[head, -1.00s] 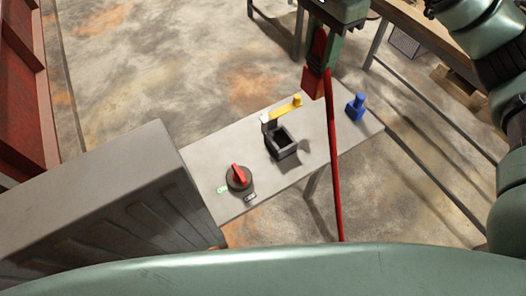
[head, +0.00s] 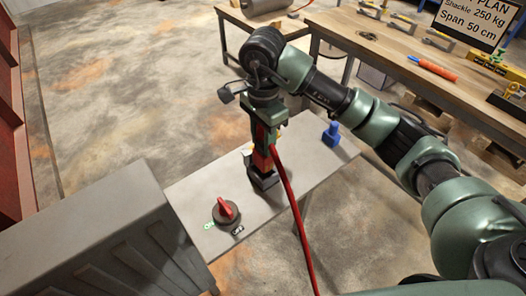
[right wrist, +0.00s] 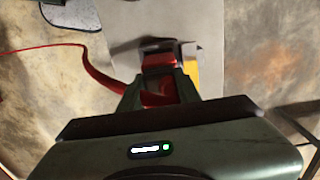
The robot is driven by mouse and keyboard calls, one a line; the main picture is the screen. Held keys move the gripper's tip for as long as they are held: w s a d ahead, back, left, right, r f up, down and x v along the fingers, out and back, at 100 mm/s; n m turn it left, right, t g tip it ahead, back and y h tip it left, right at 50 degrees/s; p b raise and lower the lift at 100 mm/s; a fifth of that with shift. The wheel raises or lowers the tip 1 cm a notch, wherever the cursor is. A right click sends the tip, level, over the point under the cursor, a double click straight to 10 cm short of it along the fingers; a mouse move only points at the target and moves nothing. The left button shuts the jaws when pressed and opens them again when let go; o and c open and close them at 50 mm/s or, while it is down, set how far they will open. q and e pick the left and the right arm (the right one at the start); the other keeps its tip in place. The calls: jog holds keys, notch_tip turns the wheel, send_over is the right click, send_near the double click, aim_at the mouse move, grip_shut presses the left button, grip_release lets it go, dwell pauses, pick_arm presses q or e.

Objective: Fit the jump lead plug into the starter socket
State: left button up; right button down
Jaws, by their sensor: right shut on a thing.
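The black starter socket (head: 265,184) stands on the grey bench top, with its opening covered from above. My right gripper (head: 262,142) points down over it, shut on the red jump lead plug (head: 261,160). The plug is roughly upright and meets the socket's top in the head view; I cannot tell how deep it sits. In the right wrist view the red plug (right wrist: 159,62) shows beyond the fingers (right wrist: 160,92). A yellow lever (right wrist: 190,68) is beside it there. The red cable (head: 293,206) hangs from the plug toward me. My left gripper is not in view.
A red rotary switch (head: 226,211) sits on the bench (head: 192,190) left of the socket, and a blue knob (head: 331,134) to its right. A grey ribbed cabinet (head: 95,235) stands left. A wooden workbench (head: 400,50) with tools is at the back.

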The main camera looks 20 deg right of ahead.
aim_at(265, 164)
jog(key=shift+f, duration=0.5)
notch_tip(265, 164, down, 3)
jog(key=shift+r+p, duration=0.1)
jog(key=shift+p, duration=0.3)
jog(key=shift+f, duration=0.45)
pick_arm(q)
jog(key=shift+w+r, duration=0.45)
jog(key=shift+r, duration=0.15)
pick_arm(e)
jog(key=shift+f, duration=0.2)
jog(key=c, duration=1.3)
grip_release()
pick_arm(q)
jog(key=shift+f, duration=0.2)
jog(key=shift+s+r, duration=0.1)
pick_arm(e)
jog(key=shift+r, duration=0.15)
